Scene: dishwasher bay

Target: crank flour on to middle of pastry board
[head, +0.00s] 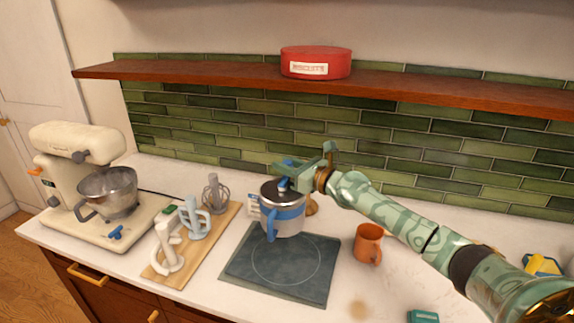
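The flour sifter (287,224), a metal cup with a blue band and blue handle, is upright at the back edge of the dark pastry board (285,283). I cannot tell whether it rests on the board or is held above it. The board has a thin circle marked on it, and its visible surface looks bare. My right gripper (292,178) is at the sifter's top, by its dark lid and a blue part that may be the crank knob. Its fingers are too small and overlapped to show whether they grip. My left gripper is out of view.
An orange mug (368,243) stands right of the board. A wooden board (190,255) with mixer attachments lies left, beside a cream stand mixer (75,150) with a metal bowl (108,193). A shelf (200,73) with a red biscuit tin (316,62) runs above. The front counter is mostly clear.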

